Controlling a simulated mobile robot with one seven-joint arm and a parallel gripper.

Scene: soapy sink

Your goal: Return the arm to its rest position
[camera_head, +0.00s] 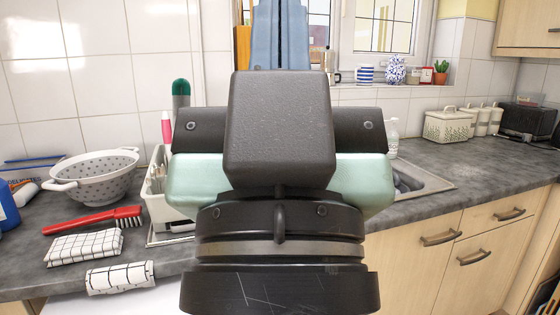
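My arm's dark end, which I take to be my gripper (280,130), fills the middle of the head view. It is raised in front of the sink and counter. No fingertips show, so I cannot see whether it is open or shut, or whether it holds anything. A pale mint-green piece (190,183) shows on both sides behind the dark block. I cannot tell if it is part of my arm.
The grey counter (430,130) holds a white colander (97,178), a red brush (92,220) and a folded checked cloth (84,247) at left. The sink's edge (425,180) shows at right, mostly hidden. White canisters (447,126) stand farther right.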

